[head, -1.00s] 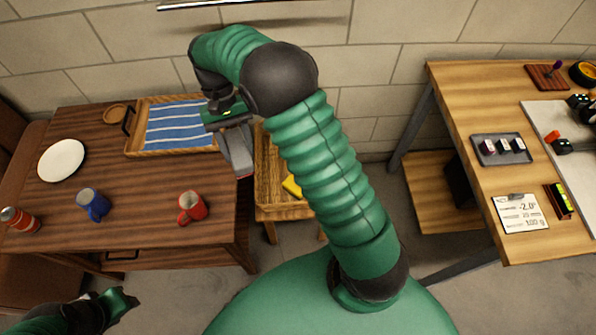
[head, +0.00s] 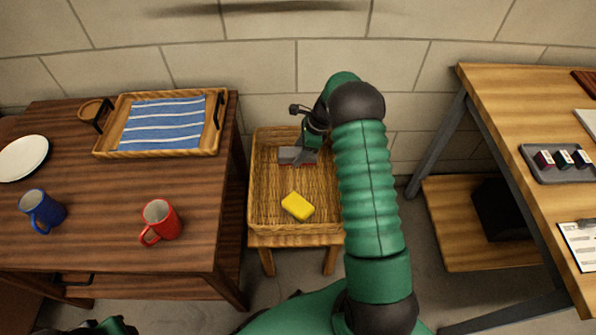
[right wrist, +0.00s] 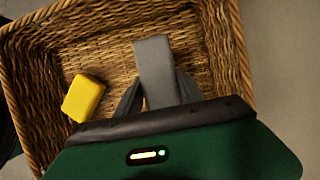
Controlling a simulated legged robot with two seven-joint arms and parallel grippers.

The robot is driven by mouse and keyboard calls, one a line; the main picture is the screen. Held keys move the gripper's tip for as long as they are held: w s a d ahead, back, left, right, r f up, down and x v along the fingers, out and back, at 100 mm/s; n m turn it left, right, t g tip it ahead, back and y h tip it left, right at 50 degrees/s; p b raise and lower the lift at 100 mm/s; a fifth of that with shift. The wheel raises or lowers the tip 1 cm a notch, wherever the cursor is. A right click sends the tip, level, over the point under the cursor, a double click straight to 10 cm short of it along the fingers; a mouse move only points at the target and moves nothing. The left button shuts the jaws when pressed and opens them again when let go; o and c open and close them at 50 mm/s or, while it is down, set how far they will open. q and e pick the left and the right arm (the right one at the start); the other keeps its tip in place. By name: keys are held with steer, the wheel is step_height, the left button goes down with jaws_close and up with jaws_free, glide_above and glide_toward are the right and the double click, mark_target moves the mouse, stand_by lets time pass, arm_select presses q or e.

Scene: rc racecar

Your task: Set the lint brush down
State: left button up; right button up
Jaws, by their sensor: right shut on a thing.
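The lint brush (head: 291,155) is a grey, flat-headed tool with a red edge in the head view. It is over the back part of the wicker basket (head: 256,205). My right gripper (head: 306,147) is shut on it. In the right wrist view the brush (right wrist: 155,70) sticks out from between the dark fingers of my right gripper (right wrist: 158,90), above the woven basket floor. I cannot tell whether it touches the floor. My left gripper (head: 115,326) shows only partly at the bottom left edge, and its jaws cannot be made out.
A yellow sponge (head: 297,206) lies in the basket, left of the brush in the wrist view. The basket stands on a small wooden stand (head: 290,241). The dark table (head: 100,222) at left holds a red mug (head: 160,220), a blue mug (head: 42,208) and a tray (head: 215,148).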

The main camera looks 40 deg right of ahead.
steer(key=f, duration=0.1)
steer(key=f+b, duration=0.1)
steer(key=f, duration=0.1)
steer(key=f+b, duration=0.1)
steer(key=shift+a+f, duration=0.3)
steer(key=shift+r, duration=0.15)
steer(key=o, duration=1.3)
steer(key=shift+d, duration=0.1)
steer(key=shift+o, duration=0.6)
